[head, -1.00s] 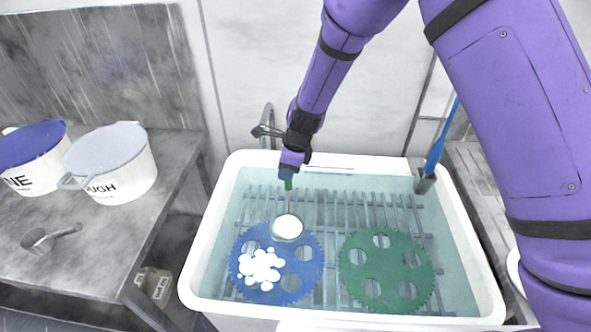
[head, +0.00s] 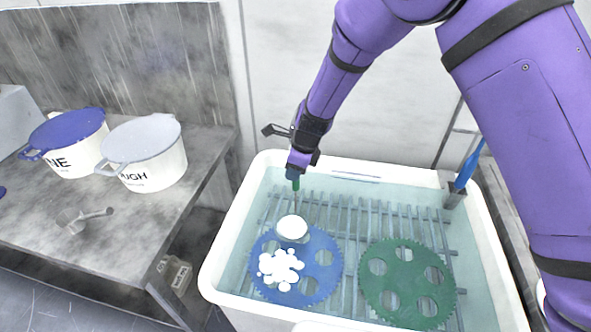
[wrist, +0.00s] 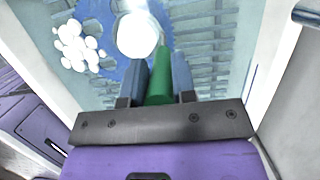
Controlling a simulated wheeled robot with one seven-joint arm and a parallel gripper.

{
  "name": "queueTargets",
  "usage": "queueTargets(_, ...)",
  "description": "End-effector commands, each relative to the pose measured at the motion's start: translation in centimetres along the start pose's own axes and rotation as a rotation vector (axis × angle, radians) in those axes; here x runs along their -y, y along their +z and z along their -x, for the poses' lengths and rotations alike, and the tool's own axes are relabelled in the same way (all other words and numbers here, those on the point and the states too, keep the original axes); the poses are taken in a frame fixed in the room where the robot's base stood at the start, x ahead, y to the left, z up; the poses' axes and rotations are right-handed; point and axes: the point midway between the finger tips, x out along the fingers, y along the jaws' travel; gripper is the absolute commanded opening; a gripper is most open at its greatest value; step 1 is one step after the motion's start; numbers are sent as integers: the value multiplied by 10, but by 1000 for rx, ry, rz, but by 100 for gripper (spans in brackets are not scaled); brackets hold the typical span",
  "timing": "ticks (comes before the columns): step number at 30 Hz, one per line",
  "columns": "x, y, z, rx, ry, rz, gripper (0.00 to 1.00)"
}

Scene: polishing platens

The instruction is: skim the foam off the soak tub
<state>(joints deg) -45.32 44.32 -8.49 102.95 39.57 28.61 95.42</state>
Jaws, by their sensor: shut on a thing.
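The soak tub (head: 222,262) is white and filled with clear water over a grey rack. A patch of white foam (head: 280,268) floats above the blue toothed disc (head: 325,272); it also shows at the upper left of the wrist view (wrist: 78,46). My gripper (head: 294,175) is shut on the green handle of a skimmer (head: 292,228), handle seen in the wrist view (wrist: 160,82). The skimmer's round head looks white and lies just behind the foam, apart from it in the wrist view. Whether the head touches the water I cannot tell.
A green toothed disc (head: 408,285) lies in the tub at right. A blue-handled brush (head: 467,168) stands at the tub's right rim. Two labelled pots, blue-lidded (head: 72,150) and grey-lidded (head: 145,160), and a scoop (head: 78,218) are on the left table.

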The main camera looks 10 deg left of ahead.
Motion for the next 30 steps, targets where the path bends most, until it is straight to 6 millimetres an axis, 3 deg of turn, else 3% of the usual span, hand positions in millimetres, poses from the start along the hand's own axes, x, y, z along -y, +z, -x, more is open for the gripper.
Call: queueTargets(30,-83,0,0,0,0,1,0)
